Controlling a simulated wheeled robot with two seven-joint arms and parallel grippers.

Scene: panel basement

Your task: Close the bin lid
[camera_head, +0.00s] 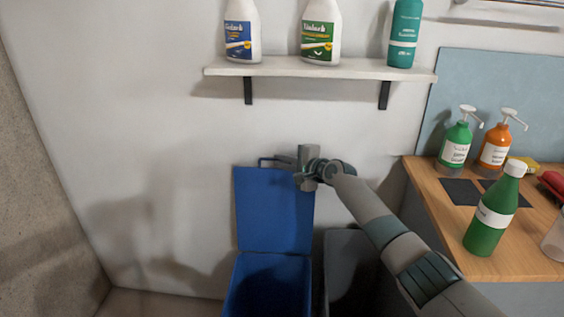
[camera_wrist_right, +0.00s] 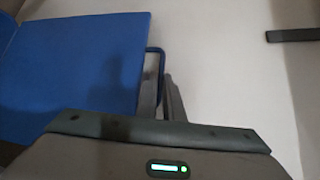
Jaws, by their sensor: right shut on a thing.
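A blue bin (camera_head: 268,287) stands on the floor against the wall. Its blue lid (camera_head: 272,210) is open and stands upright against the wall behind the bin. A dark handle loop (camera_head: 268,160) sticks up from the lid's top edge. My right gripper (camera_head: 302,168) is at the top right of the lid, shut on the handle. In the right wrist view the lid (camera_wrist_right: 75,75) fills the left side, and the handle loop (camera_wrist_right: 157,70) runs beside a gripper finger. The rest of the grip is hidden behind the gripper body. My left gripper is not in view.
A grey bin (camera_head: 345,260) stands right of the blue bin, partly behind my right arm. A shelf (camera_head: 320,69) with several bottles hangs above. A wooden counter (camera_head: 435,210) at right holds a green bottle (camera_head: 492,215) near its edge. The wall to the left is clear.

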